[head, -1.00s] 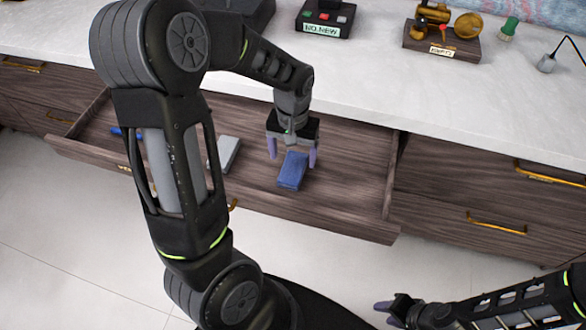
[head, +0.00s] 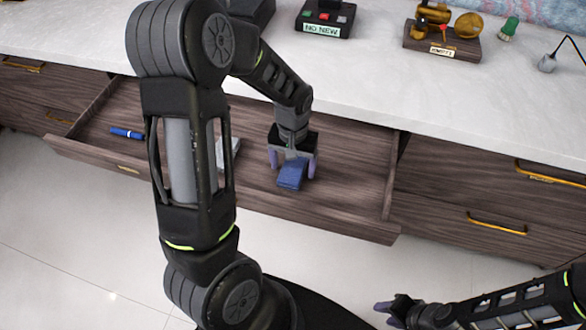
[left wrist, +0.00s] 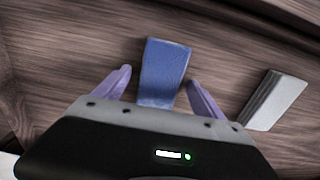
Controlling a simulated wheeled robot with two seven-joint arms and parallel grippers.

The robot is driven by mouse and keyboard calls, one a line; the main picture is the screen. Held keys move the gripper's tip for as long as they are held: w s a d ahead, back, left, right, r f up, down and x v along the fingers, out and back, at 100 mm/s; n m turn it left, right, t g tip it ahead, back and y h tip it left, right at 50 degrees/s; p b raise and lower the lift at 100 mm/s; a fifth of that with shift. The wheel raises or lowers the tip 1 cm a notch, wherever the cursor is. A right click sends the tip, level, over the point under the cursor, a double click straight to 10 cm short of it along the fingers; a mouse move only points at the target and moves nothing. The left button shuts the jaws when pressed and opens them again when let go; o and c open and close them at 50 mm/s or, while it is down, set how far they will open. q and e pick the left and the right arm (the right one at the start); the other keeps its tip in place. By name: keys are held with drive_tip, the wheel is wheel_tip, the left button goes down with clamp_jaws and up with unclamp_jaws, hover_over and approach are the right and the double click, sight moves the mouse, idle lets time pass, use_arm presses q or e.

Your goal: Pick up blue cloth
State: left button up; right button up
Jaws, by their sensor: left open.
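The blue cloth (head: 292,175) is a small folded block lying in the open wooden drawer. In the left wrist view the blue cloth (left wrist: 163,72) lies between and beyond the fingertips. My left gripper (head: 292,168) is open above the cloth, with one purple finger on each side of it; in the left wrist view the gripper (left wrist: 160,85) shows a gap on both sides of the cloth. My right gripper (head: 385,313) is low at the lower right, over the floor side, away from the drawer. Its jaw gap is not clear.
The drawer (head: 345,205) also holds a grey block (head: 234,150) left of the cloth and a blue pen-like item (head: 127,133) farther left. The white countertop (head: 400,95) overhangs behind. Drawer walls bound the space.

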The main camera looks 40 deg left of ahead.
sight(293, 167)
use_arm(q)
drive_tip(key=c, duration=1.5)
drive_tip(key=shift+o, duration=0.2)
drive_tip(key=shift+r, duration=0.1)
wheel_tip(293, 167, up, 10)
drive_tip(key=shift+p, duration=0.45)
